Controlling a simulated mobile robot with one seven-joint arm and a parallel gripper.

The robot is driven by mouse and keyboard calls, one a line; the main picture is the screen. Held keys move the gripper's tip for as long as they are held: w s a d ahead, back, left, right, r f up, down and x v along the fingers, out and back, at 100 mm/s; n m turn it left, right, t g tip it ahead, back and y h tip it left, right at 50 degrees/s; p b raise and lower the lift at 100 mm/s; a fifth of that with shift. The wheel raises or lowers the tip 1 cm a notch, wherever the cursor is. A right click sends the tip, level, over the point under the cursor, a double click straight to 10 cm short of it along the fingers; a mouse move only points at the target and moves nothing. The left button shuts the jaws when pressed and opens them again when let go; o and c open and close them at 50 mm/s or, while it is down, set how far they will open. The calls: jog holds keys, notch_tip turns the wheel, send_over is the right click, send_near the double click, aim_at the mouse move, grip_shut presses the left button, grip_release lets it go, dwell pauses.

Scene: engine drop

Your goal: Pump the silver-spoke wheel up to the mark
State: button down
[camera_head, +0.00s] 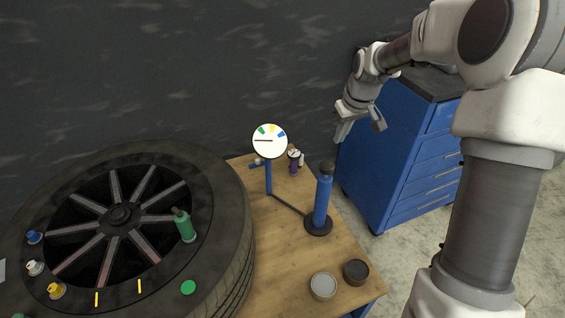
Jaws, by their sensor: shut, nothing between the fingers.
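A large black tyre (205,180) with a silver-spoke wheel (150,187) lies flat at the left. A blue upright pump (323,203) with a black top stands on a round black base on the wooden bench. A dark line joins it to a blue post that carries a round white gauge (270,151). The gauge has green, yellow and blue marks along its upper edge, and its dark needle lies level, pointing left. My gripper (361,128) is shut and empty, up and to the right of the pump, in front of the blue cabinet and touching nothing.
A green canister (184,225), blue, white and yellow caps, yellow strips and a green disc (188,287) lie on the wheel. A small purple item (294,162) stands behind the pump. Grey (323,286) and dark (356,272) round tins sit at the front. A blue drawer cabinet (400,150) stands right.

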aim_at(327, 163)
notch_tip(327, 163, up, 3)
jog(key=p, duration=0.3)
jog(key=shift+s+a+r+p, duration=0.1)
jog(key=shift+a+r+p, duration=0.1)
jog(key=shift+p, duration=0.1)
jog(key=shift+f, duration=0.15)
jog(key=x, duration=0.4)
jog(key=b+x, duration=0.1)
jog(key=x, duration=0.4)
jog(key=s+x, duration=0.1)
jog(key=x, duration=0.3)
jog(key=shift+d+f+b, duration=0.2)
jog(key=shift+f+b, duration=0.2)
jog(key=shift+f, duration=0.1)
